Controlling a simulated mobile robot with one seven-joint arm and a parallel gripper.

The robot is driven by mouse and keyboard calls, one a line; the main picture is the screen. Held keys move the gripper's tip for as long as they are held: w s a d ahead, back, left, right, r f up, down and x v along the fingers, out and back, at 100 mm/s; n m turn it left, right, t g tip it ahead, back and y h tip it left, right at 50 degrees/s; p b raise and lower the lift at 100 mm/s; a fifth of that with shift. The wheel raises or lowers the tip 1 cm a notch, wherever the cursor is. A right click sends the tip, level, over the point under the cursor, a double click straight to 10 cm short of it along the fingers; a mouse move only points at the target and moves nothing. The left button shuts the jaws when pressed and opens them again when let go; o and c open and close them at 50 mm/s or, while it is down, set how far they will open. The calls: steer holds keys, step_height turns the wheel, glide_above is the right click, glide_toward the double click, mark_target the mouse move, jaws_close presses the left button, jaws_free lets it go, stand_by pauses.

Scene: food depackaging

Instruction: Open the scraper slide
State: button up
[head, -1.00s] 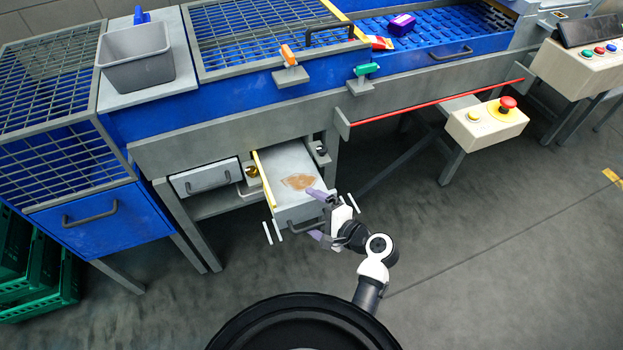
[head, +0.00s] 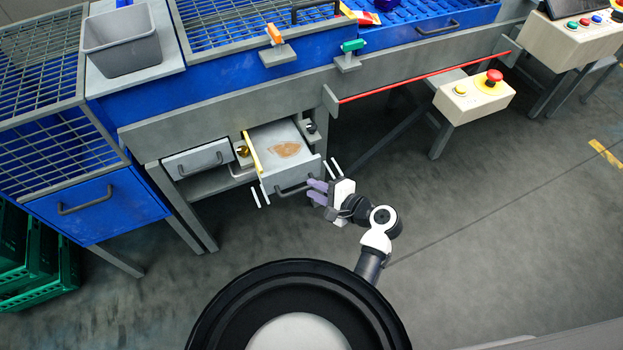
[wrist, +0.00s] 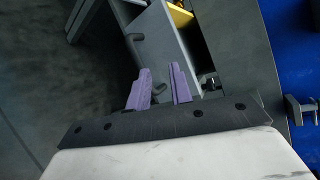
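The scraper slide seems to be the grey drawer (head: 268,139) under the machine, with a yellow left edge and a brown smear inside. It is pulled partway out. Its dark bar handle (head: 297,186) is on the front face. My gripper (head: 316,191) is at the right end of this handle. In the wrist view my two purple fingers (wrist: 160,86) are apart with nothing visible between them, and the drawer handle (wrist: 137,48) lies beyond the left finger. I see no clear grip on the handle.
A second, shut drawer (head: 197,159) is to the left. Two pairs of white bars flank the open drawer's front. A control box (head: 472,98) with a red button stands at right, and green crates (head: 40,265) at far left. The floor at right is clear.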

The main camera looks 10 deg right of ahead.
steer(key=s+f+p+v, duration=0.1)
steer(key=p+v, duration=0.4)
steer(key=v, duration=0.8)
steer(key=shift+s+f+p, duration=0.3)
steer(key=shift+f+p, duration=0.05)
steer(key=shift+f, duration=0.15)
stand_by(0.4)
steer(key=shift+r+p, duration=0.1)
steer(key=shift+p, duration=0.25)
steer(key=shift+o, duration=0.2)
